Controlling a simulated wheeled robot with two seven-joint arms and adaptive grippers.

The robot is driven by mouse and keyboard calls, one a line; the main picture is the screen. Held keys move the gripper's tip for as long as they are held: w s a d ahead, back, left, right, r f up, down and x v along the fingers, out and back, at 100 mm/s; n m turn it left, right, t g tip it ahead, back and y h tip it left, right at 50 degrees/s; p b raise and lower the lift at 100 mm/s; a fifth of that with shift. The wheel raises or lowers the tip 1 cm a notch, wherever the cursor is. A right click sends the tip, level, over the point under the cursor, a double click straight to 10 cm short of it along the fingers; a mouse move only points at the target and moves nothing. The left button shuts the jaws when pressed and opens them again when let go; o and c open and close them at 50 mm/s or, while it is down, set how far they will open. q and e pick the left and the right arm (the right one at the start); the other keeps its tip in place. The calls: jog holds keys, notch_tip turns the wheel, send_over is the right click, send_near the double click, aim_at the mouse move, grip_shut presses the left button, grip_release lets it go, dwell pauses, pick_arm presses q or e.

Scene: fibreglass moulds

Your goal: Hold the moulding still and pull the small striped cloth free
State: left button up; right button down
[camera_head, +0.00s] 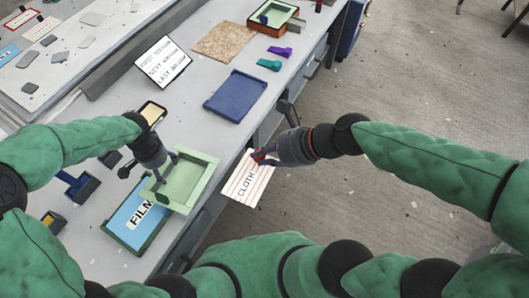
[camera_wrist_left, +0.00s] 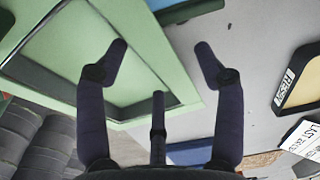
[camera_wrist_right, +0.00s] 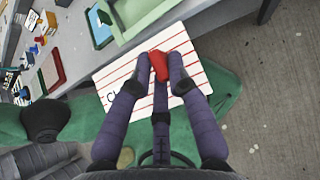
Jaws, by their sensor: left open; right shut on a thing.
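The pale green moulding (camera_head: 209,172), a shallow square frame, lies near the table's front edge, partly over the FILM tray. My left gripper (camera_head: 166,168) is at its far left side. In the left wrist view my open fingers (camera_wrist_left: 162,55) straddle the moulding's rim (camera_wrist_left: 150,75), one over the moulding, one over the table; contact cannot be told. The white, red-striped cloth (camera_head: 243,187), marked CLOTH, hangs out past the table edge, apart from the moulding in the head view. My right gripper (camera_wrist_right: 158,75) is shut on its red tab (camera_wrist_right: 159,64).
The blue FILM tray (camera_head: 116,224) lies at the table's near end. A dark blue tray (camera_head: 236,96), a chipboard piece (camera_head: 226,41) and a lettered white sign (camera_head: 168,62) stand farther back. Green (camera_head: 269,65) and purple (camera_head: 280,51) clips lie beyond. Open floor lies right of the table.

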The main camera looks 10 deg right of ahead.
pick_arm(q)
jog(key=shift+r, duration=0.15)
notch_tip(320, 180, up, 12)
jog(key=shift+d, duration=0.2)
jog(key=shift+s, duration=0.1)
